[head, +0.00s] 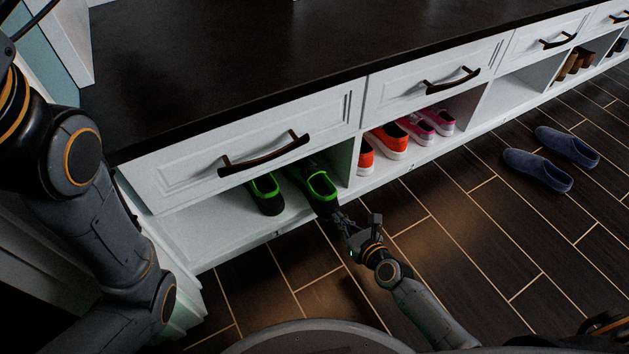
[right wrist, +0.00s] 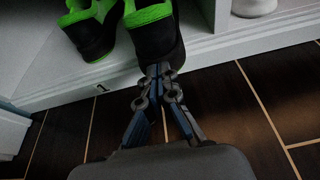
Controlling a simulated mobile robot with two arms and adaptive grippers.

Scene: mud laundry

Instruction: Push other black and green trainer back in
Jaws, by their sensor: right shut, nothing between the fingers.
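Two black and green trainers stand in the leftmost cubby (head: 225,222) of the white bench. The left trainer (head: 266,196) sits within the cubby. The right trainer (head: 319,188) sticks out further, its heel over the front edge of the shelf. In the right wrist view the left trainer (right wrist: 92,32) and the right trainer (right wrist: 156,38) show from behind. My right gripper (head: 343,221) is shut and empty, its fingertips (right wrist: 158,70) at the right trainer's heel, seemingly touching it. My left arm comes in at the left; its gripper is out of view.
A drawer with a dark handle (head: 264,154) hangs above the cubby. A divider separates it from orange shoes (head: 388,142) and pink shoes (head: 431,123). Blue slippers (head: 540,167) lie on the wooden floor at right. The floor before the cubby is otherwise clear.

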